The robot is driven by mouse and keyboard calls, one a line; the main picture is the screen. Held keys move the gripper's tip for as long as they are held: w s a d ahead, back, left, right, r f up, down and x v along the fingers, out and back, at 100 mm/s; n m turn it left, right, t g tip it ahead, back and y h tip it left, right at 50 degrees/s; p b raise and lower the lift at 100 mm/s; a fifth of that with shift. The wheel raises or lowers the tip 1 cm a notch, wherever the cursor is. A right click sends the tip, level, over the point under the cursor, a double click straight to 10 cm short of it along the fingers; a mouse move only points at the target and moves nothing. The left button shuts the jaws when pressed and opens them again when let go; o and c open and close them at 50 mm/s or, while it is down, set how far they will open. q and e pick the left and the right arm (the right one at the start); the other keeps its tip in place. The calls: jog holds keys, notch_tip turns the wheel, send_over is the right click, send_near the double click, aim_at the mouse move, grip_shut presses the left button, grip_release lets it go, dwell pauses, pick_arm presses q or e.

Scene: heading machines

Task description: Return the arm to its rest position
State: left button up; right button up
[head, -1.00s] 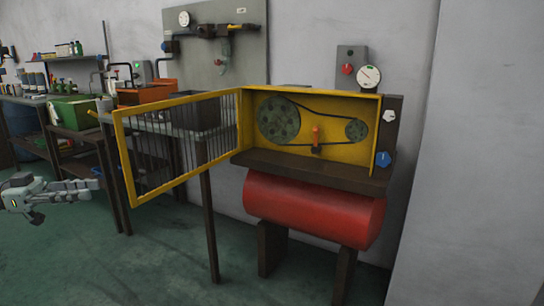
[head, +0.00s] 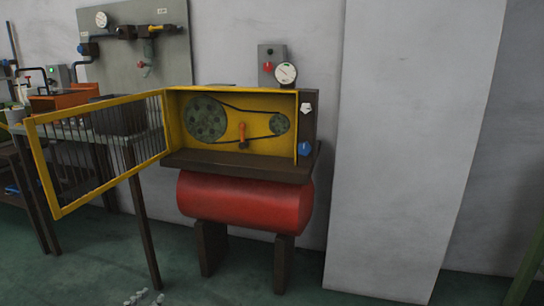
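The left gripper (head: 143,298) shows only as pale grey fingertips at the bottom edge of the head view, left of centre. The rest of it is cut off by the frame, so whether it is open or shut is unclear. It appears in front of the floor, below the machine's open guard. No object shows at its fingertips. The right gripper is out of view.
A yellow belt housing (head: 262,146) stands above a red tank (head: 245,203). Its barred yellow guard (head: 62,207) is swung open to the left. A workbench (head: 72,135) stands behind it. Green floor (head: 100,270) is clear in front.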

pick_arm(q)
jog(key=s+d+f+n+g+y, duration=0.2)
jog(key=s+d+f+g+y, duration=0.15)
jog(key=s+f, duration=0.6)
jog(key=s+d+f+g, duration=0.2)
jog(key=s+d+g, duration=0.1)
jog(key=s, duration=0.8)
jog(key=s+d+f+g, duration=0.2)
jog(key=s+g, duration=0.3)
jog(key=s, duration=0.5)
jog(key=shift+s+d+f, duration=0.35)
jog(key=shift+s+d, duration=0.05)
jog(key=shift+d, duration=0.2)
jog(key=shift+w, duration=0.1)
